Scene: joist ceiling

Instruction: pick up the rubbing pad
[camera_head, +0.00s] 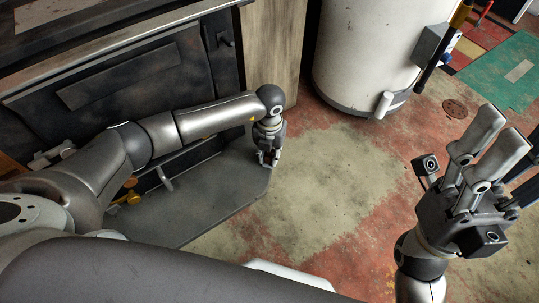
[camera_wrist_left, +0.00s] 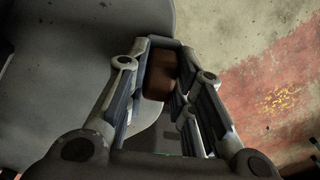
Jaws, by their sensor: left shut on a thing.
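The rubbing pad (camera_wrist_left: 160,75) shows in the left wrist view as a small brown block between the fingertips. My left gripper (camera_wrist_left: 163,72) is shut on it, with one finger on each side. In the head view my left gripper (camera_head: 268,160) points down over the dark grey plate (camera_head: 215,205), near its right end. The pad cannot be made out there. Whether it touches the plate is not clear. My right gripper (camera_head: 503,125) is raised at the right, fingers pointing up and apart, with nothing between them.
A dark metal cabinet (camera_head: 130,75) stands behind the plate, with a wooden panel (camera_head: 272,60) beside it. A white cylindrical tank (camera_head: 365,55) stands at the back. Worn red and pale floor (camera_head: 320,190) lies open to the right of the plate.

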